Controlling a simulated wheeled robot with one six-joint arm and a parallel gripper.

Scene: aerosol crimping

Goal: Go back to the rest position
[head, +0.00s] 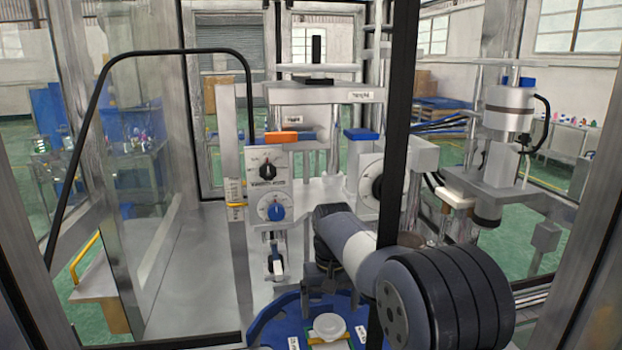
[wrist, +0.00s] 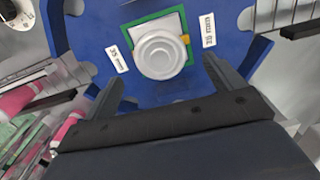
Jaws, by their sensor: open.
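My gripper (wrist: 165,88) is open and empty in the wrist view, with its two fingers spread apart. In front of it, past the fingertips, a round white stepped piece (wrist: 160,52) sits in a green-edged square (wrist: 144,22) on a blue plate (wrist: 85,30). The white piece also shows in the head view (head: 329,327) at the bottom, on the blue plate (head: 270,328). The fingers are apart from the white piece. In the head view my arm reaches in from the lower right, and its end is largely hidden behind the arm and machine parts.
The crimping machine (head: 268,170) with dials and a blue knob stands behind the plate. A dark frame post (head: 400,120) rises in front of my arm. A second grey cylinder unit (head: 508,110) is at the right. A bare grey surface (head: 195,265) lies left of the machine.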

